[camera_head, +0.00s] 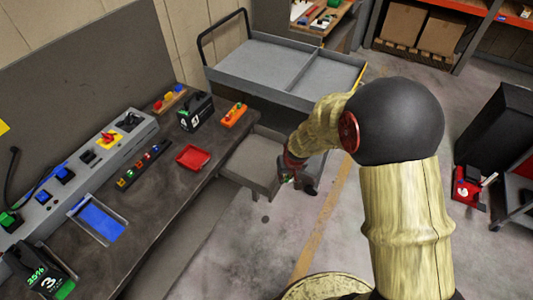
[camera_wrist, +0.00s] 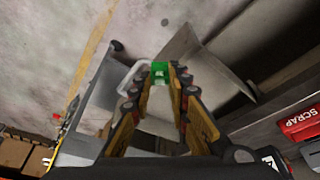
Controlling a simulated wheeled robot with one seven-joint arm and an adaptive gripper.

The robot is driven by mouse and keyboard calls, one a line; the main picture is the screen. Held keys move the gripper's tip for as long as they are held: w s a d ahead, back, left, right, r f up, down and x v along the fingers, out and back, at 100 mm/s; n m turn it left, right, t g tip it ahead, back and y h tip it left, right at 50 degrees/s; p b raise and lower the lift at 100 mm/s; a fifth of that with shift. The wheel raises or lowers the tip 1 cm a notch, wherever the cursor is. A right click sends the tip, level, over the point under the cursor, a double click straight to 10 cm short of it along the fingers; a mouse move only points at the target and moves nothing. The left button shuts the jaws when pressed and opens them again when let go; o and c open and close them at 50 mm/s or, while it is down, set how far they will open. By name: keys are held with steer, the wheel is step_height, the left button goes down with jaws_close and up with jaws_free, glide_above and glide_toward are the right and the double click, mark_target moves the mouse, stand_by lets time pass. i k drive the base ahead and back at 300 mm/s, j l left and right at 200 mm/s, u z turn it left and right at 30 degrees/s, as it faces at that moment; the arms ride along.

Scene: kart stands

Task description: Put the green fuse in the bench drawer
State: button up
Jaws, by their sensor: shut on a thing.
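In the wrist view a grey panel, which looks like the drawer (camera_wrist: 184,50), is just right of the fuse. I cannot tell the height gap between fuse and drawer rim.
The bench (camera_head: 150,210) at left carries a red scrap tray (camera_head: 193,156), a fuse rack (camera_head: 143,166) and an orange block (camera_head: 234,115). A grey cart (camera_head: 265,62) stands behind the drawer.

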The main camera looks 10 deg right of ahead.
mark_target(254, 159)
steer(key=i+j+z, duration=0.3)
steer(key=j, duration=0.35)
steer(key=i+j+z, duration=0.3)
steer(key=j, duration=0.35)
steer(key=i+j+z, duration=0.15)
steer(key=j, duration=0.25)
steer(key=k, duration=0.05)
